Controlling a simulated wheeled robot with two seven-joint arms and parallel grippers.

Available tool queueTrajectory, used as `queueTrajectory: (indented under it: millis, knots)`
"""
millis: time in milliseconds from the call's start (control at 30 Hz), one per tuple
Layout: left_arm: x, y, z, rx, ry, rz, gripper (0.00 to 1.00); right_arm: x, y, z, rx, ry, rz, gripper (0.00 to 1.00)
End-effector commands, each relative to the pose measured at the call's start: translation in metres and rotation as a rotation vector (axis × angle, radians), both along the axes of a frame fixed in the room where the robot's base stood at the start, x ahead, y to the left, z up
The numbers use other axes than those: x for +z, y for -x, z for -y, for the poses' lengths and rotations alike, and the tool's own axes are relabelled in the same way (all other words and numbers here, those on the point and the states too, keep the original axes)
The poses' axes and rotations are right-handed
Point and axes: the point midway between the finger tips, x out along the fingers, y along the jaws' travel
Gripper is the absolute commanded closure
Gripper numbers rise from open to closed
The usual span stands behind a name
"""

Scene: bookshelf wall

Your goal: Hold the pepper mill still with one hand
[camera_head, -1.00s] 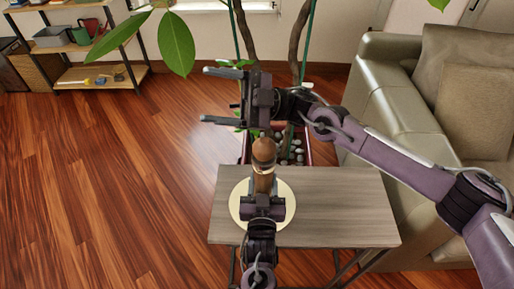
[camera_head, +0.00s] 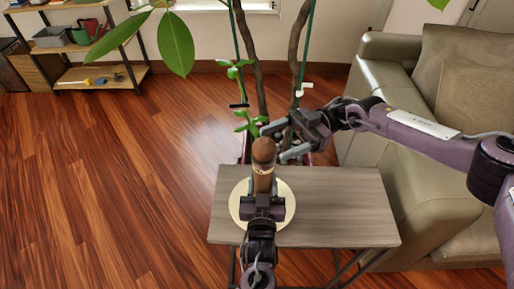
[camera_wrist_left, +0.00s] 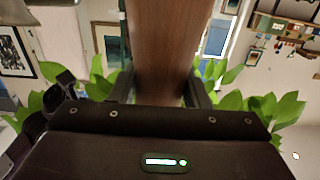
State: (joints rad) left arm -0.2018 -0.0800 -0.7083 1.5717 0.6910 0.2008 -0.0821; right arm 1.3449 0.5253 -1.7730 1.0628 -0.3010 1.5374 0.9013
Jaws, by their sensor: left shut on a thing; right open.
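The brown wooden pepper mill (camera_head: 263,152) stands upright over a round cream plate on the small table. My left gripper (camera_head: 263,190) is shut on its lower body from the near side. In the left wrist view the mill's brown body (camera_wrist_left: 158,45) fills the space between the two dark fingers. My right gripper (camera_head: 272,144) is open, just right of the mill's rounded top, with its fingers pointing left. I cannot tell whether a fingertip touches the mill. The mill's lower part is hidden by my left gripper.
The cream plate (camera_head: 240,212) lies on the grey wooden table (camera_head: 345,205), whose right side is bare. A potted plant (camera_head: 250,90) stands close behind. A grey-green sofa (camera_head: 390,110) is on the right. A shelf (camera_head: 100,76) stands far left, with open floor before it.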

Motion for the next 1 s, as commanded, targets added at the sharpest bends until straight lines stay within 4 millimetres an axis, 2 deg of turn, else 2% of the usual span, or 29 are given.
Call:
queueTrajectory:
  millis: [100,300,500,733,1000]
  knots:
    - [-0.002,0.001,0.0,0.0,-0.002,-0.005,0.89,0.0,0.013,-0.021,0.002,-0.001,-0.002,0.31]
    - [-0.002,0.001,0.0,0.0,-0.002,-0.005,0.89,0.0,0.026,-0.045,0.001,-0.001,0.0,0.31]
    - [-0.002,0.001,0.0,0.0,-0.002,-0.005,0.89,0.0,0.031,-0.054,-0.001,-0.001,0.0,0.31]
    - [-0.002,0.001,0.0,0.0,-0.002,-0.005,0.89,0.0,0.031,-0.054,-0.001,-0.001,0.001,0.31]
    - [-0.002,0.001,0.0,0.0,-0.002,-0.005,0.89,0.0,0.031,-0.054,-0.001,-0.001,0.001,0.66]
